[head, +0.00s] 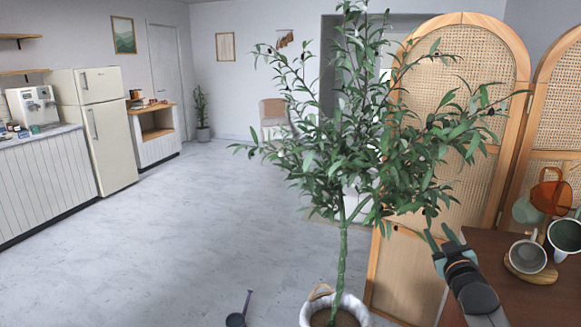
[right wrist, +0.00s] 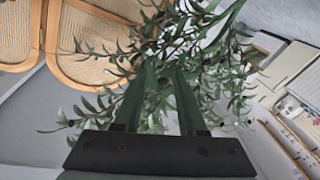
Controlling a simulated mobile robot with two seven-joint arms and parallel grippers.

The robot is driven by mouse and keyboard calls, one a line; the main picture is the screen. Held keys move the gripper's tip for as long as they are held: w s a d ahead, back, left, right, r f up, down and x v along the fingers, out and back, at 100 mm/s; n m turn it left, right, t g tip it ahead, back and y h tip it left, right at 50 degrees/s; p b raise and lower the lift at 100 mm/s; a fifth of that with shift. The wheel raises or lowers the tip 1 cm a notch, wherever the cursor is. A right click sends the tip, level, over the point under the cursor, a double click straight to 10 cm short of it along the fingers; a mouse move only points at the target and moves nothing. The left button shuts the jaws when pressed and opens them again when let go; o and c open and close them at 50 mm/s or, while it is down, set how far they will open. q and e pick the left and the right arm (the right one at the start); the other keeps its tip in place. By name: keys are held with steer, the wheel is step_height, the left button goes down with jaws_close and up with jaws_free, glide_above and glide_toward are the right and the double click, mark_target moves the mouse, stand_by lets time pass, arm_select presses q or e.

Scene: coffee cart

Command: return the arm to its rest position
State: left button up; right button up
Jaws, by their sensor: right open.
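My right gripper (head: 440,236) is at the lower right of the head view, beside the lower right leaves of a tall potted plant and at the left edge of a dark brown table (head: 516,300). Its two fingers are apart with nothing between them. In the right wrist view the two dark fingers of the right gripper (right wrist: 166,72) point up toward green leaves. I cannot tell whether they touch the leaves. My left arm and gripper do not show.
The tall plant (head: 343,160) stands in a white pot (head: 309,313). A rattan screen (head: 470,90) is behind it. Several cups, including a white one (head: 527,257), are at the table's right. A dark long-handled object (head: 236,319) is at the bottom. The floor on the left is clear.

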steer(key=s+a+f+g+y, duration=0.25)
steer(key=s+a+f, duration=0.35)
steer(key=s+f, duration=0.5)
steer(key=s+a+f+g+y, duration=0.1)
steer(key=s+a+f+g, duration=0.35)
steer(key=f, duration=0.95)
steer(key=s+a+f, duration=0.2)
steer(key=s+f, duration=0.1)
steer(key=s, duration=0.5)
steer(key=s+a+f+m+g, duration=0.1)
steer(key=s+a+f, duration=0.2)
steer(key=s, duration=0.6)
steer(key=s+a+f+g, duration=0.1)
steer(key=s+a+f, duration=0.2)
steer(key=s, duration=0.5)
steer(key=shift+s+a+f+m+y, duration=0.15)
steer(key=shift+s+a+m+y, duration=0.05)
steer(key=shift+s+m+y, duration=0.2)
